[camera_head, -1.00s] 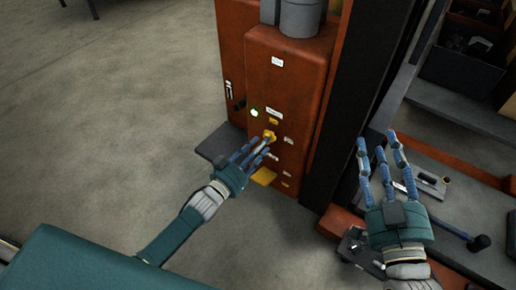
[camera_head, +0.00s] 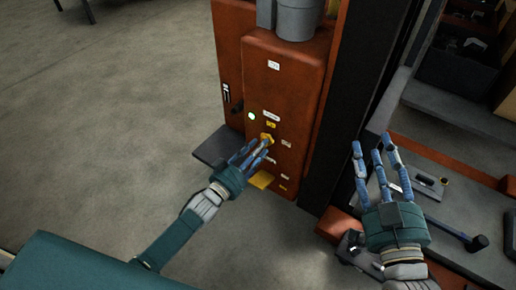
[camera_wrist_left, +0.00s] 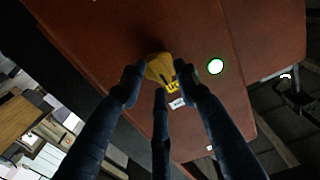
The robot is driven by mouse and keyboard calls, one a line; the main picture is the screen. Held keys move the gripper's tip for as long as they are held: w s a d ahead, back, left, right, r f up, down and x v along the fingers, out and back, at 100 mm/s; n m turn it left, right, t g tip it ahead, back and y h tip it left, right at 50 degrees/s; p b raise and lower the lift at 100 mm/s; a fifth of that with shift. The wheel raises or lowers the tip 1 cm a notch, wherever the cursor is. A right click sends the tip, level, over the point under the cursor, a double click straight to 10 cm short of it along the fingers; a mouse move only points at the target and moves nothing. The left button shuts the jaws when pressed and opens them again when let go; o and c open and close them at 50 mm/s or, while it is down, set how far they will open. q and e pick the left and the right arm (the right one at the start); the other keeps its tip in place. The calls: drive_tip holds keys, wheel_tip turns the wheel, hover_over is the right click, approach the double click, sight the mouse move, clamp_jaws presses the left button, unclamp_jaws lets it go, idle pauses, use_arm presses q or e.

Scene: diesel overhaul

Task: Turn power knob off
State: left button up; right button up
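The yellow power knob (camera_head: 267,139) is on the front of the red-orange cabinet (camera_head: 287,80). A green lamp (camera_head: 251,115) is lit above and left of it, also visible in the left wrist view (camera_wrist_left: 215,66). My left gripper (camera_head: 257,149) is at the knob. In the left wrist view its three fingers (camera_wrist_left: 160,78) surround the knob (camera_wrist_left: 160,70), one on each side and one below. The side fingertips are close to it; I cannot tell whether they touch. My right gripper (camera_head: 375,150) is open and empty, right of the cabinet.
A dark plate (camera_head: 212,145) juts out at the cabinet's lower left, and a yellow part (camera_head: 261,180) sits below the knob. A grey bench (camera_head: 455,205) with a dark-headed hammer (camera_head: 475,242) is at right. Open floor (camera_head: 120,110) lies at left.

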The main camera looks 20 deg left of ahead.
use_arm(q)
clamp_jaws()
use_arm(e)
drive_tip(key=shift+r, duration=0.1)
use_arm(q)
drive_tip(key=m, duration=0.5)
use_arm(e)
drive_tip(key=shift+r, duration=0.1)
use_arm(q)
drive_tip(key=m, duration=0.5)
drive_tip(key=shift+b, duration=0.4)
use_arm(e)
drive_tip(key=r, duration=0.1)
drive_tip(key=r+t, duration=0.2)
drive_tip(key=shift+s+a+r, duration=0.15)
drive_tip(key=shift+s+r, duration=0.1)
drive_tip(key=shift+s, duration=0.05)
